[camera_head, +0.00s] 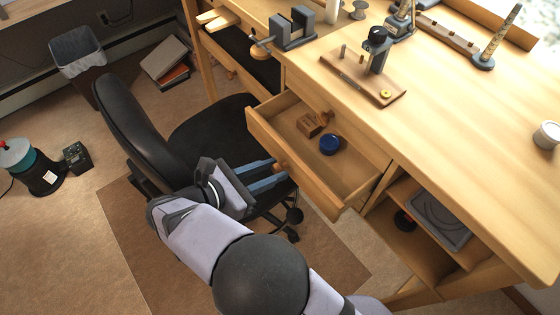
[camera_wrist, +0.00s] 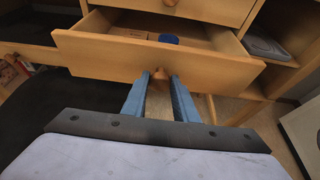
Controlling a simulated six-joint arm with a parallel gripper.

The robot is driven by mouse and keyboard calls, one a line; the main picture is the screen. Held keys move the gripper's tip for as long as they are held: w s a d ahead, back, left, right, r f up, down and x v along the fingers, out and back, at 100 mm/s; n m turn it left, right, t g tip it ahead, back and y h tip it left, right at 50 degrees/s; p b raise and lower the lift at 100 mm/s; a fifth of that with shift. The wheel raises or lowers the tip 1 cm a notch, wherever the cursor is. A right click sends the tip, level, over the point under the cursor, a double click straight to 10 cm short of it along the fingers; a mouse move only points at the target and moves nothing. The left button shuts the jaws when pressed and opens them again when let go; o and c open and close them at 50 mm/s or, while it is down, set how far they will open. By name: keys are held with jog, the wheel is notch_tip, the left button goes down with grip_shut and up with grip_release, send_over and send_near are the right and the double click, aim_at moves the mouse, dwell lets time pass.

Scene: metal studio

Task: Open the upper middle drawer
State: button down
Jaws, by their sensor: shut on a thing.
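A wooden drawer (camera_head: 296,164) in the workbench is pulled out, and its inside shows. It also shows in the wrist view (camera_wrist: 105,58). A small brown block (camera_head: 309,124) and a round blue container (camera_head: 330,145) lie in it. My gripper (camera_head: 281,170) is in front of the drawer's face. In the wrist view its two blue fingers (camera_wrist: 161,78) are shut on the round wooden knob (camera_wrist: 160,74), one on each side. Another knob (camera_head: 324,117) sits on the closed drawer front above.
A black office chair (camera_head: 143,125) stands left of the drawer, close to my arm. An open shelf with a grey tray (camera_head: 440,218) is to the right. A clamp-like tool on a wooden base (camera_head: 365,78) and a vise (camera_head: 293,28) stand on the benchtop.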

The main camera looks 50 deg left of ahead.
jog(key=c, duration=1.4)
grip_release()
jog(key=shift+w, duration=0.1)
jog(key=shift+c, duration=0.2)
notch_tip(320, 180, up, 10)
